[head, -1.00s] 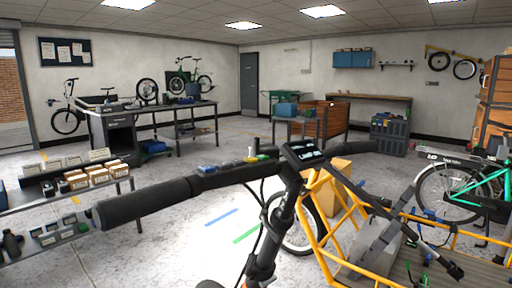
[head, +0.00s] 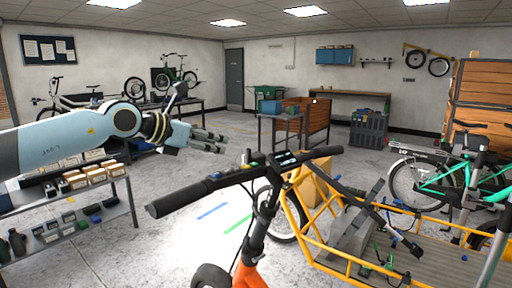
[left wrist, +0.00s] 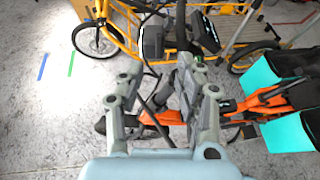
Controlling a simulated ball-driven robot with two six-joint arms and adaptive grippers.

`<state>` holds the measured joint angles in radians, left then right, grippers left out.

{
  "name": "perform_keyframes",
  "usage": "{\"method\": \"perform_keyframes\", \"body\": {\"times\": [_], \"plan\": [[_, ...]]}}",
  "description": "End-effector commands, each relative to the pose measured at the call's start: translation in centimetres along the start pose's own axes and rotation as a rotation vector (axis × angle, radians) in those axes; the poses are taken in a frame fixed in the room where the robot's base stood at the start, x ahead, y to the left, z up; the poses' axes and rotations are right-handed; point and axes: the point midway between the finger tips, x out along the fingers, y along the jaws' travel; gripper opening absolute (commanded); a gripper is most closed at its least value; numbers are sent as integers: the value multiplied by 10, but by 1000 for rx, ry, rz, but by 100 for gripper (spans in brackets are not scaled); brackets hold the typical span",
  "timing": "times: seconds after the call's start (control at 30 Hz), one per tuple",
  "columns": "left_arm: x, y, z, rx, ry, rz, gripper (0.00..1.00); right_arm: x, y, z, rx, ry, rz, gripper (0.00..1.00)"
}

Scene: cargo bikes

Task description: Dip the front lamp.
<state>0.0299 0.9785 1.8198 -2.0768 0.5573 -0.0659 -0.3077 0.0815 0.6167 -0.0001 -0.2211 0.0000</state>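The orange cargo bike stands in front of me, its black handlebar (head: 230,178) crossing the head view with a small display (head: 287,158) at its middle. In the left wrist view a black rounded box with a pale edge (left wrist: 152,40) sits at the bike's front; it may be the front lamp. The lamp cannot be made out in the head view. My left gripper (head: 200,122) is open and empty, above and beyond the handlebar's left grip. Its spread fingers also show in the left wrist view (left wrist: 158,92), apart from the black box. My right gripper is out of view.
A yellow cargo frame (head: 320,240) extends to the right. A shelf with small boxes (head: 120,170) stands at left under my arm. A green bike (head: 440,185) is at right. Blue (head: 212,211) and green (head: 238,224) strips mark the open floor.

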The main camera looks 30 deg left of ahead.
Motion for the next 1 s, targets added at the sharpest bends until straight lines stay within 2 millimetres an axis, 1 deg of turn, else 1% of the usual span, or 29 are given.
{"method": "perform_keyframes", "body": {"times": [0.03, 0.17, 0.23, 0.5, 0.6, 0.7, 0.8, 1.0], "plan": [[2, 0, 2, 5, -3, 2, 35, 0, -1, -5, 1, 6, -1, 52], [16, 1, 1, -2, -6, 4, 35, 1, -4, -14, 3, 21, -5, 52], [27, -1, 1, -4, -6, 0, 35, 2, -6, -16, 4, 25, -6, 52], [78, -1, 2, -5, -5, 0, 35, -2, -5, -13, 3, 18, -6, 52], [93, 0, 1, -5, -3, 1, 35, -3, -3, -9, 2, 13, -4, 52], [102, 0, 1, -2, -2, 0, 35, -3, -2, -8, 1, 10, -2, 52], [106, 0, 0, 0, -1, 1, 35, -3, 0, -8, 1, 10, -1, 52], [107, 0, 0, 0, -1, 1, 35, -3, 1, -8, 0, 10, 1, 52]]}}
